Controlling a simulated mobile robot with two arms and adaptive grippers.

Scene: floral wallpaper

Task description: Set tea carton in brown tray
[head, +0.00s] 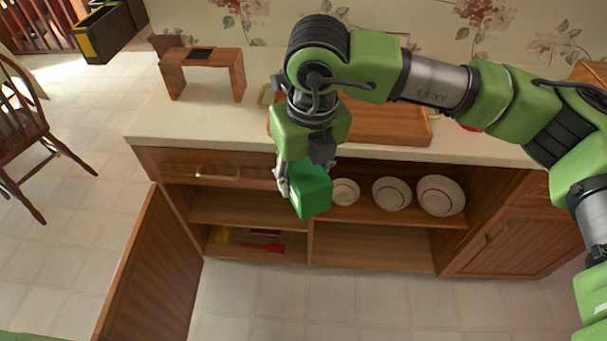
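The tea carton is a green box (313,193) held out in front of the counter edge, tilted, with the shelf opening behind it in the picture. My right gripper (302,168) points down and is shut on the carton's upper part. The brown tray (395,126) is a flat wooden tray with a metal handle at each end, lying on the counter behind my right forearm. My arm hides its left and middle parts. My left gripper is out of view.
A small wooden stand (203,72) sits on the counter left of the tray. Several white bowls (441,195) stand on the upper shelf below, and a red utensil (263,247) lies on the lower shelf. An open cabinet door (152,272) juts out at left. The counter's front left (200,130) is clear.

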